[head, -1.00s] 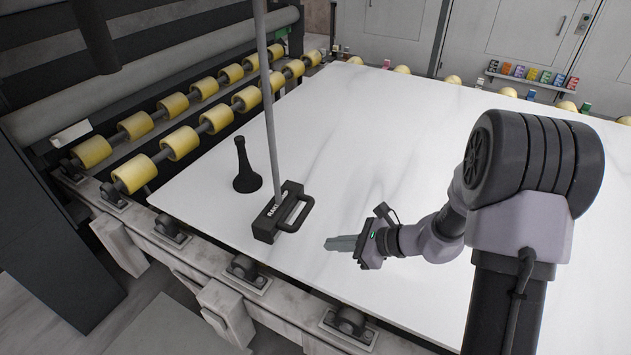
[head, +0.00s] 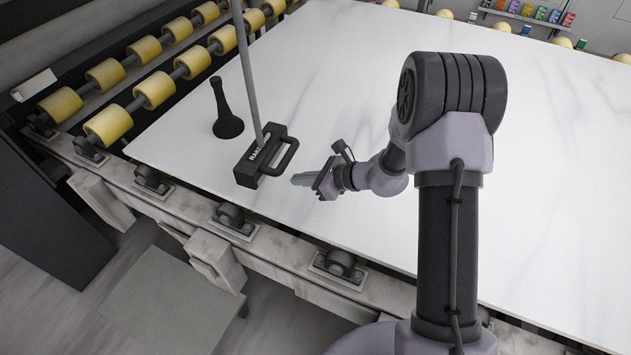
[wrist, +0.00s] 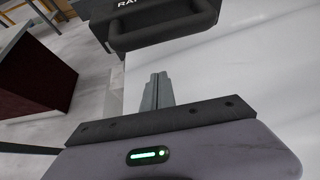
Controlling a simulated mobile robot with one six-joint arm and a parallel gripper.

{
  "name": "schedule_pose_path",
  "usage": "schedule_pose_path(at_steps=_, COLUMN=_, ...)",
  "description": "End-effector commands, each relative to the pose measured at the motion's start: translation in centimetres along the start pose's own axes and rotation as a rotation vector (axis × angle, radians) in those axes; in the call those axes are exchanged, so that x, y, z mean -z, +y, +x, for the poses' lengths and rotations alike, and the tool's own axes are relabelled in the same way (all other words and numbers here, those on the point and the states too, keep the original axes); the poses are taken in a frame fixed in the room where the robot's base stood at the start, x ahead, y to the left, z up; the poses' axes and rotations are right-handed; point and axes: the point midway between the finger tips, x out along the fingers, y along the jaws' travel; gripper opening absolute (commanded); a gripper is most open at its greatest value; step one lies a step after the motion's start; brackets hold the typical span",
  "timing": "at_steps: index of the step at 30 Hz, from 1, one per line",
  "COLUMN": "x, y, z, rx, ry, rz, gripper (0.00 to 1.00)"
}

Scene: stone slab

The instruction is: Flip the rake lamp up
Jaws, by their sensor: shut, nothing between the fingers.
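The rake lamp's black base (head: 246,169), with white lettering and a loop handle (head: 284,156) on its right side, sits near the front left edge of the white slab. A thin grey pole (head: 244,75) rises from the base and runs out of the top of the head view. My gripper (head: 299,180) is shut and empty, just right of the base and apart from it, pointing left toward it. In the wrist view the closed fingers (wrist: 157,90) point at the handle (wrist: 165,32), with a gap of slab between. The lamp's top is hidden beyond the frame.
A black cone-shaped object (head: 227,120) stands on the slab (head: 340,70) behind the base. Yellow rollers (head: 107,125) line the left side. A metal frame with roller brackets (head: 232,222) runs along the front edge. The slab right of the base is otherwise clear.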

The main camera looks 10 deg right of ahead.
Motion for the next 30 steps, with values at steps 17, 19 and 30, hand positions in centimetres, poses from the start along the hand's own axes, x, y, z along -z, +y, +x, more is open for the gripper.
schedule_pose_path(at_steps=17, x=-3.9, y=0.0, z=-0.1, rx=-0.001, ry=0.0, rz=0.001, gripper=0.0)
schedule_pose_path(at_steps=19, x=-3.8, y=0.0, z=-0.1, rx=0.0, ry=0.0, rz=0.0, gripper=0.0)
schedule_pose_path(at_steps=30, x=-6.8, y=-0.1, z=-1.9, rx=0.001, ry=-0.002, rz=-0.001, gripper=0.0)
